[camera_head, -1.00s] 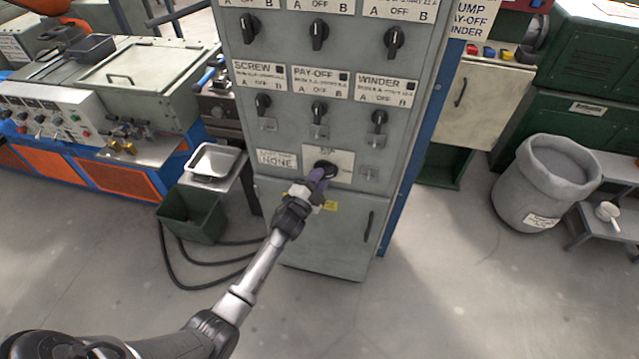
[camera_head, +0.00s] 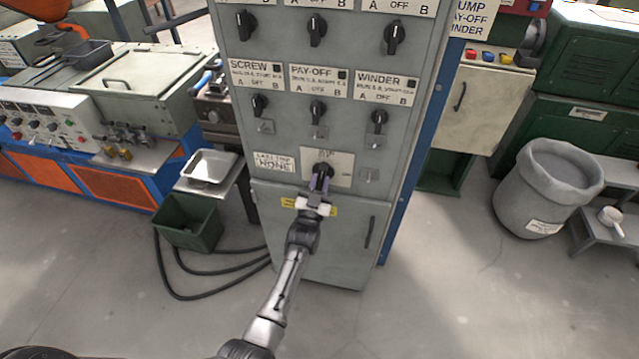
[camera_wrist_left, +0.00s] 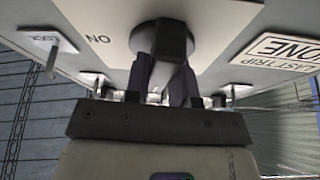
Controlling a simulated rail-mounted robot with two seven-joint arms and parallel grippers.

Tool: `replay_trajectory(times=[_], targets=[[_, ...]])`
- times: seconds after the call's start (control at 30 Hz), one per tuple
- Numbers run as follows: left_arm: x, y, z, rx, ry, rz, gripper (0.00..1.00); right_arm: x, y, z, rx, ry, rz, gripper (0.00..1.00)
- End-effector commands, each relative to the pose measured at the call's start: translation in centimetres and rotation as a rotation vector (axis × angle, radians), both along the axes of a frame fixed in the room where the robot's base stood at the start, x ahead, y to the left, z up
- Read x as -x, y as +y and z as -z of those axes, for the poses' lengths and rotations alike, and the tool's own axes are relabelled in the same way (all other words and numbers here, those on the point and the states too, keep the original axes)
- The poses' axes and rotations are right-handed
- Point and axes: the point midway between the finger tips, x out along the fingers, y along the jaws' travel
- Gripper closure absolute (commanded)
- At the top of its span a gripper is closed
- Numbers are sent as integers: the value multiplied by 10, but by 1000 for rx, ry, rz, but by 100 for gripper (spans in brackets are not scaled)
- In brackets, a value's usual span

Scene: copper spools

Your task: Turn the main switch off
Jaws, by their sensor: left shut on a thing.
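The main switch (camera_head: 324,169) is a black rotary knob on a pale plate (camera_head: 343,163), low on the grey cabinet above its lower door. My left gripper (camera_head: 319,184) is shut on the knob's handle from below, its purple fingers nearly upright. In the left wrist view the black knob (camera_wrist_left: 174,38) stands between the two fingers (camera_wrist_left: 163,82), with the word ON on the plate to its left. The fingers hide part of the handle, so its exact angle is hard to read. My right gripper is not in view.
Above are the screw (camera_head: 259,105), pay-off (camera_head: 317,110) and winder (camera_head: 379,119) knobs. A "last trip none" card (camera_head: 276,162) is left of the switch. A green bin (camera_head: 188,222) and cables are at lower left, a grey sack bin (camera_head: 543,190) at right. Floor in front is clear.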

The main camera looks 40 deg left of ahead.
Motion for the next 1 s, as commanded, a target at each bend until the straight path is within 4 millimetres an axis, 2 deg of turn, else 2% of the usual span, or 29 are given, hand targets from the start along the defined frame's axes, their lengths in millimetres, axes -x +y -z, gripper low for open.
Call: replay_trajectory(times=[0.33, 0.9, 0.93, 1.0], targets=[[0, -1, 1, 118, -56, 0, 100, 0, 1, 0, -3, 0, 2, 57], [0, -1, 1, 144, -69, 1, 100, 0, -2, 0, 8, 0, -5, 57], [0, -1, 1, 144, -69, 1, 76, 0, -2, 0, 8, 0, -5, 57], [0, -1, 1, 144, -69, 1, 69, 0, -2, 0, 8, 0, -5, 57]])
